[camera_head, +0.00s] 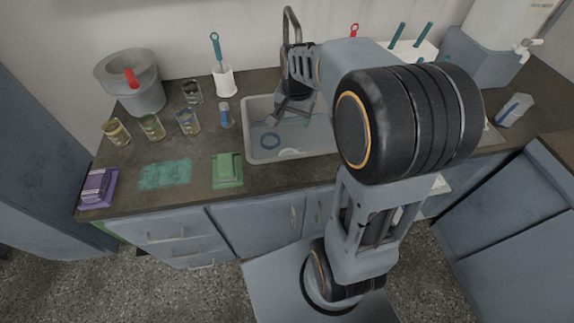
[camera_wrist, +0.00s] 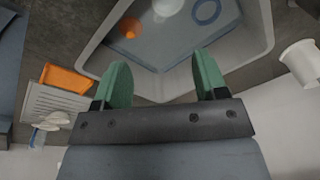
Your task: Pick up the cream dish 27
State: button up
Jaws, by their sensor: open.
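My gripper (camera_head: 289,119) is over the sink (camera_head: 252,150) with its jaws apart and nothing between them. In the wrist view its two green fingers (camera_wrist: 162,70) reach over the near rim of the sink (camera_wrist: 259,38). A pale round dish (camera_wrist: 167,7) lies in the basin, cut by the top edge of the wrist view, apart from my fingers. No number is readable, so I cannot tell which is dish 27. My arm hides much of the sink's right side in the head view.

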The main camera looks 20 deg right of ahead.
jog(key=w+d+f+m+g+b, duration=0.1)
jog(key=w+d+f+m+b, duration=0.1)
jog(key=w+d+f+m, duration=0.3)
jog(key=w+d+f+m+b, duration=0.1)
jog(key=w+d+f, duration=0.15)
jog(key=f, duration=0.55)
jog(key=m+b, duration=0.1)
send_over(301, 150)
jog(key=shift+g, duration=0.3)
jog(key=f, duration=0.9)
jog(key=shift+d, duration=0.2)
jog(key=shift+a+f+b, duration=0.15)
jog(key=shift+f+b, duration=0.15)
jog(key=shift+f, duration=2.6)
jog(key=c, duration=1.1)
jog(key=shift+r, duration=0.2)
jog(key=shift+c, duration=0.3)
